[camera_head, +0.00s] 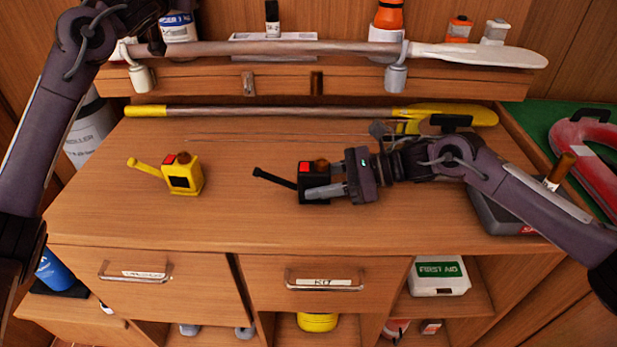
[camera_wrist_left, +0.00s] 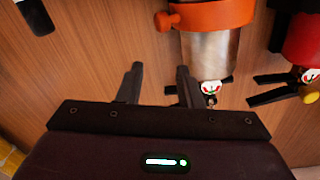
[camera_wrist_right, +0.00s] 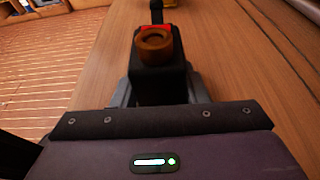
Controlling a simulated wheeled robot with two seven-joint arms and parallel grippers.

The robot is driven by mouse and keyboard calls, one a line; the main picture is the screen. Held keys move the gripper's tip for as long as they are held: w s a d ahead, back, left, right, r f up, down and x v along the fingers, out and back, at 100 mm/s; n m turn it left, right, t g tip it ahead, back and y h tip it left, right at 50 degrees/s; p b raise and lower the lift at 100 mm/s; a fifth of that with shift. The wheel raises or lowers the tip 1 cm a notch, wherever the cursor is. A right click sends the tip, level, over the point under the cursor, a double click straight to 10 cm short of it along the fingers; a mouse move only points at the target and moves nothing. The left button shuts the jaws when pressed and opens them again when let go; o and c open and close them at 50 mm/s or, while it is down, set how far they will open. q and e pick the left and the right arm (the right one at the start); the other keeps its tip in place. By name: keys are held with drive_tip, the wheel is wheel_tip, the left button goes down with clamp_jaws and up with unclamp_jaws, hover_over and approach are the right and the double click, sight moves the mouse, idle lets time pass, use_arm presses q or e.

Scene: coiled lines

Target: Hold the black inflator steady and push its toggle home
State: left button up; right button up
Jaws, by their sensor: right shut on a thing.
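The black inflator (camera_head: 316,172) stands on the wooden bench top, with a red patch and a brown round cap (camera_wrist_right: 155,42) on top. Its black toggle lever (camera_head: 274,179) sticks out to the left and slants up, ending in a small knob. My right gripper (camera_head: 322,188) comes from the right and is shut on the inflator's body, one finger on each side, as the right wrist view shows. My left gripper (camera_wrist_left: 159,68) is open and empty, raised at the upper left near the back shelf, away from the inflator.
A yellow inflator (camera_head: 184,175) with a yellow lever stands to the left on the bench. A yellow-ended pole (camera_head: 260,112) lies along the back. Above it, a paddle (camera_head: 480,55) rests on the shelf. An orange-topped metal canister (camera_wrist_left: 210,60) is close to my left gripper. The bench front is clear.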

use_arm(q)
drive_tip(key=s+d+m+g+h, duration=0.25)
drive_tip(key=d+m+h, duration=0.5)
drive_tip(key=d, duration=0.95)
drive_tip(key=s+d+f+m+g+h, duration=0.2)
drive_tip(key=s+d+f+m+g, duration=0.7)
drive_tip(key=d+f, duration=0.3)
drive_tip(key=n+g+y, duration=0.2)
drive_tip(key=g+y, duration=0.5)
approach(258, 176)
drive_tip(key=f, duration=0.1)
drive_tip(key=shift+w+x, duration=0.15)
drive_tip(key=shift+x, duration=1.35)
drive_tip(key=shift+w+x, duration=0.15)
drive_tip(key=shift+x, duration=1.35)
drive_tip(key=shift+w+x, duration=0.2)
drive_tip(key=shift+x, duration=1.3)
drive_tip(key=shift+c, duration=0.4)
